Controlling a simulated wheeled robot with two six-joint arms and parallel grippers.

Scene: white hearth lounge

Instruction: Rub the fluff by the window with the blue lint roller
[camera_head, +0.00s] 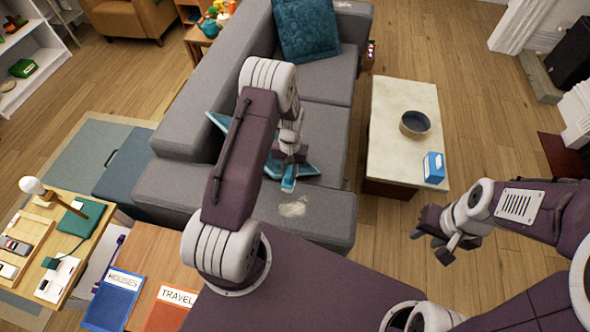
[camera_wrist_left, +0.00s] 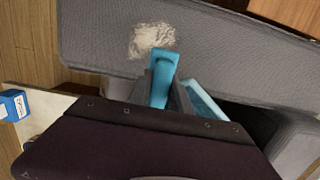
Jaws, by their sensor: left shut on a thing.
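My left gripper (camera_head: 289,172) is over the near end of the grey sofa, shut on a blue thing, apparently the lint roller (camera_head: 288,184). In the left wrist view the blue lint roller (camera_wrist_left: 163,78) sticks out from between the fingers, its tip close to a pale fluff patch (camera_wrist_left: 152,40). I cannot tell whether they touch. That fluff patch (camera_head: 293,207) lies on the sofa's near armrest. Another pale patch (camera_head: 343,4) shows on the far armrest at the top edge. No window is in view. My right gripper (camera_head: 440,240) is open and empty over the floor.
A teal thing (camera_head: 307,166) lies on the seat behind the left gripper, partly hidden. A teal cushion (camera_head: 305,30) leans at the far end. The coffee table (camera_head: 385,120) holds a dark bowl (camera_head: 414,123) and a blue box (camera_head: 433,167). Floor right of it is clear.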

